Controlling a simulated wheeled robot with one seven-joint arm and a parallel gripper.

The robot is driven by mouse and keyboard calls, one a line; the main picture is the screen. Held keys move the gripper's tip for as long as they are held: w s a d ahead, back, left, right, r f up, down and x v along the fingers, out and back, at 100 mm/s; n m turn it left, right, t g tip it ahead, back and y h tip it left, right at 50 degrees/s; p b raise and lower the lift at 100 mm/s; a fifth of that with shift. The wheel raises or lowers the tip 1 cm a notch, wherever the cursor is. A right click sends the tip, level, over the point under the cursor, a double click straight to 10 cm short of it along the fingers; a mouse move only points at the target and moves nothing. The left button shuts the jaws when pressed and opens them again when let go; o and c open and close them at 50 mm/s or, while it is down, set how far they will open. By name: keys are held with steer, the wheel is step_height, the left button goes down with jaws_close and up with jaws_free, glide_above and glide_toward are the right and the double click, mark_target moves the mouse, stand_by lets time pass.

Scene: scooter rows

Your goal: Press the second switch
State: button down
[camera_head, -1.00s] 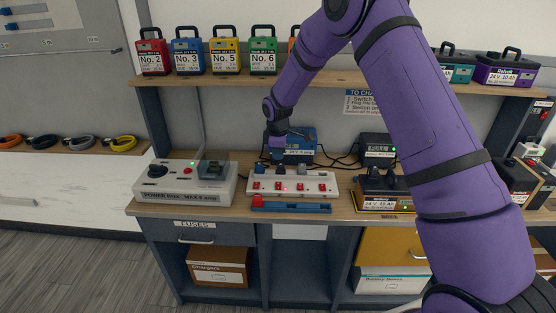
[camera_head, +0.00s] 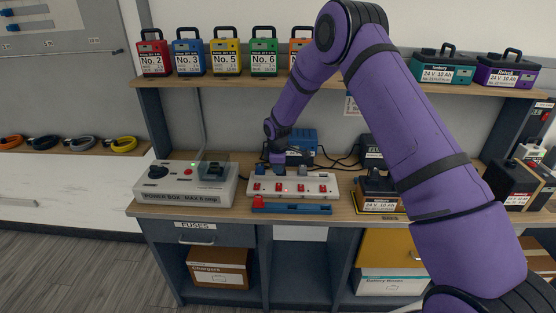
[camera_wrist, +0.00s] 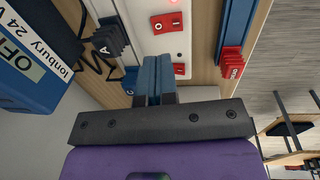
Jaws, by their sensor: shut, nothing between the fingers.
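A white power strip (camera_head: 315,178) with a row of red switches lies on the bench. The second switch (camera_head: 279,187) from the left shows just in front of my gripper (camera_head: 277,165). In the wrist view the strip (camera_wrist: 151,9) runs toward my gripper (camera_wrist: 155,72), whose blue fingers are shut together and empty. A red switch (camera_wrist: 166,23) is clear beyond the fingertips. Another red part (camera_wrist: 180,69) shows beside them, partly hidden. I cannot tell whether the fingertips touch the strip.
A black plug (camera_wrist: 108,42) marked A stands beside the strip. A blue rail (camera_head: 300,209) with a red block (camera_head: 258,201) lies along the strip's front. A power box (camera_head: 185,184) stands left, a battery charger (camera_head: 378,192) right. A blue battery (camera_head: 302,141) stands behind.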

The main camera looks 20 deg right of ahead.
mark_target(278, 187)
steer(key=f, duration=0.6)
steer(key=shift+w+d+f, duration=0.15)
steer(key=shift+w+f, duration=0.2)
steer(key=shift+w, duration=0.05)
steer(key=shift+f, duration=0.2)
steer(key=shift+s, duration=0.2)
steer(key=shift+s+a+r, duration=0.1)
steer(key=shift+s+a, duration=0.15)
steer(key=shift+s, duration=0.3)
steer(key=shift+r, duration=0.15)
